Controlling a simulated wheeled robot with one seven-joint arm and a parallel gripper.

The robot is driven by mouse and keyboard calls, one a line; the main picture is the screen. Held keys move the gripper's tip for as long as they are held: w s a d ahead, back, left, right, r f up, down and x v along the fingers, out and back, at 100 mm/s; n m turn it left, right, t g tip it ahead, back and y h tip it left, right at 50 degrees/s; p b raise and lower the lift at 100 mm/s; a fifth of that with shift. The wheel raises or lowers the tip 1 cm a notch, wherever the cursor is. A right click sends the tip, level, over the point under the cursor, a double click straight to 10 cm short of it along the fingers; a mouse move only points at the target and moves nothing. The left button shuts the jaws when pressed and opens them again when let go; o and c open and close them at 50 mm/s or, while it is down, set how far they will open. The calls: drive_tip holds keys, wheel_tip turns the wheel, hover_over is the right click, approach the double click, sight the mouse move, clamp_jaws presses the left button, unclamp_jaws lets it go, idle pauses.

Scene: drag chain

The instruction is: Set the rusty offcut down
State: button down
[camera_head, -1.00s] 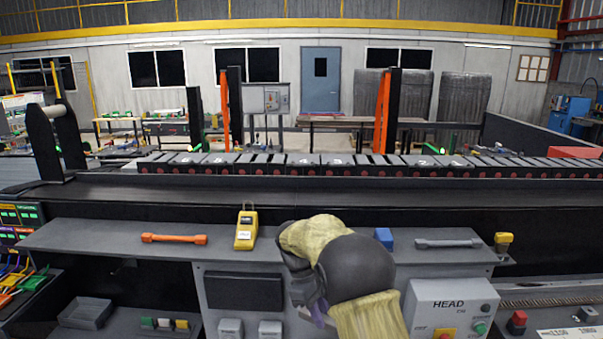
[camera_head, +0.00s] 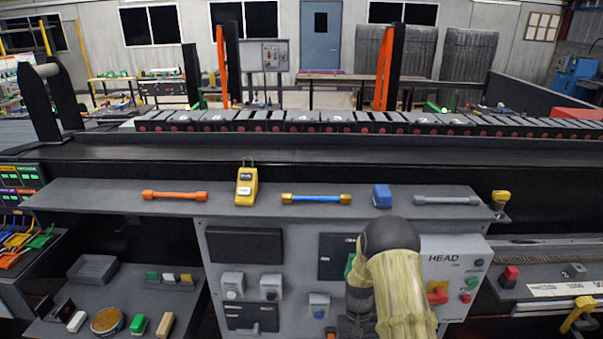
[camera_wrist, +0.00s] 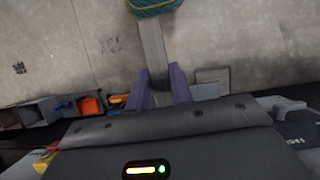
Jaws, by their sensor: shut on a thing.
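My gripper (camera_wrist: 160,78) shows in the wrist view, with its two purple fingers closed on a flat grey bar. This bar, which I take for the offcut (camera_wrist: 152,42), extends away from the fingers over the concrete floor. Rust on it cannot be made out. Its far end meets or passes under a teal coiled thing (camera_wrist: 155,7) at the top edge; I cannot tell whether they touch. In the head view my arm reaches down in front of the grey cabinet, and the fingers and bar are not clearly seen.
The shelf (camera_head: 100,201) holds an orange tool (camera_head: 175,196), a yellow device (camera_head: 246,187), a blue-and-yellow tool (camera_head: 316,199), a blue block (camera_head: 381,196) and a grey tool (camera_head: 447,200). The HEAD control box (camera_head: 455,262) is right beside my arm. A side tray (camera_head: 93,270) stands lower left.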

drive_tip(key=shift+f, duration=0.1)
drive_tip(key=w+x, duration=0.2)
drive_tip(key=x, duration=1.2)
drive_tip(key=shift+f, duration=0.4)
drive_tip(key=shift+a, duration=0.1)
